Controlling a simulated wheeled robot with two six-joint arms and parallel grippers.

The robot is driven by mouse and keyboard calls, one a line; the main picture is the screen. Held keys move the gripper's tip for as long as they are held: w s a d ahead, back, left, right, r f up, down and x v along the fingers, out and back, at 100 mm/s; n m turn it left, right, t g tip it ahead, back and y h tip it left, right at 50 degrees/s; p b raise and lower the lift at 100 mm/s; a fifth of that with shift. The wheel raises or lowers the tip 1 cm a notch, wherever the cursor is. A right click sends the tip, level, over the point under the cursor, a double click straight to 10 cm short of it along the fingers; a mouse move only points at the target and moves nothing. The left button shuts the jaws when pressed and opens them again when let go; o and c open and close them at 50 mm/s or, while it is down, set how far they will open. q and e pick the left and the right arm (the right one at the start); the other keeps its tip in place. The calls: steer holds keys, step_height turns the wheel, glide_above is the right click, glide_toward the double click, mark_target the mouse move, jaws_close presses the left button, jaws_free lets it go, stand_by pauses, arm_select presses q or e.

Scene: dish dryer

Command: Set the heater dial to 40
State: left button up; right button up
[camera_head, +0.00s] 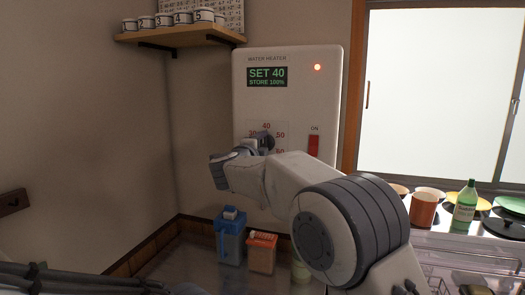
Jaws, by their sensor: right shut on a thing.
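The white water heater (330,90) hangs on the wall in the middle of the head view. Its green display (267,77) reads "SET 40" and "STORE 100%". The dial's printed scale (281,130) shows in part, with 40 at the top. My right gripper (262,141) is at the dial and shut on it; the gripper and arm hide most of the dial. My left gripper is not in view; only dark parts of mine show at the lower left.
A shelf (180,34) with several white cups is at the upper left. Below the heater stand a blue container (230,240) and an orange box (262,253). At the right, a green bottle (465,206), an orange cup (424,208) and dishes stand below the window.

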steer(key=shift+d, duration=0.1)
stand_by(0.4)
steer(key=o, duration=1.4)
steer(key=shift+w, duration=0.1)
steer(key=shift+c, duration=0.2)
steer(key=b+v, duration=0.3)
steer(key=v, duration=0.7)
steer(key=shift+s, duration=0.3)
